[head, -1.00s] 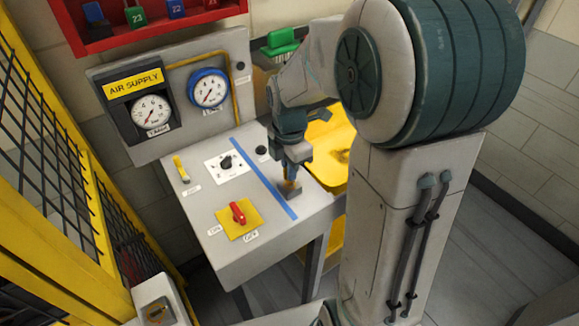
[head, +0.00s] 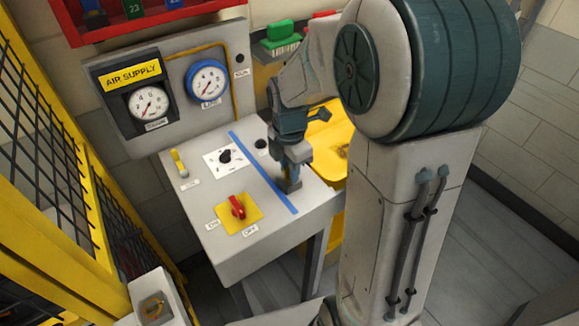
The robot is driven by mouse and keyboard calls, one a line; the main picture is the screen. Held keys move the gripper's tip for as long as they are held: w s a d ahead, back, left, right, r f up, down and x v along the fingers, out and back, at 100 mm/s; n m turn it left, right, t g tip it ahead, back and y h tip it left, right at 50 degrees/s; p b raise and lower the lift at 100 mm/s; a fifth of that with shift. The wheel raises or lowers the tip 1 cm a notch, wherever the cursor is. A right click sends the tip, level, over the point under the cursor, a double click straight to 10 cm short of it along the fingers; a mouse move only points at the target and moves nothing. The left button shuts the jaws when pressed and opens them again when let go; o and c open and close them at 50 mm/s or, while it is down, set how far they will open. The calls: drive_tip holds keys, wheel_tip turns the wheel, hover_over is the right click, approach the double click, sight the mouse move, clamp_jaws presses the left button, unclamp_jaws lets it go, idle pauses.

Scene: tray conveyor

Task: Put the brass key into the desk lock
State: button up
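My gripper (head: 291,186) points down at the right part of the grey desk (head: 222,262), just right of the blue strip. Its fingertips are at or close to the desk top. They are too small and dark to show whether they are open or shut. I cannot make out the brass key for certain; it may be hidden at the fingers. A small black round fitting (head: 261,145) sits behind the gripper, beside the blue strip. It may be the desk lock, but I cannot tell.
A black rotary knob (head: 225,156) and a red switch (head: 238,207) on a yellow plate stand left of the blue strip (head: 263,172). The gauge panel (head: 170,85) rises behind. A yellow bin (head: 330,137) is at the right. Yellow fencing (head: 88,170) borders the left.

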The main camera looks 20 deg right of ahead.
drive_tip(key=shift+r, duration=0.1)
wheel_tip(320, 180, up, 14)
drive_tip(key=shift+f+b, duration=0.2)
drive_tip(key=shift+b, duration=0.15)
idle(0.6)
drive_tip(key=shift+s+d+f+m+t, duration=0.1)
drive_tip(key=shift+s+f+m+t, duration=0.65)
drive_tip(key=shift+s+m, duration=2.25)
drive_tip(key=shift+s+f+m+t, duration=0.3)
drive_tip(key=shift+s+f+m, duration=1.2)
drive_tip(key=shift+m, duration=2.7)
drive_tip(key=shift+s+d+f+m+t, duration=0.1)
drive_tip(key=shift+s+f+m+t, duration=0.5)
drive_tip(key=shift+s+m, duration=2.6)
drive_tip(key=shift+w+a+m, duration=0.1)
drive_tip(key=shift+w+m, duration=0.2)
drive_tip(key=shift+w, duration=0.15)
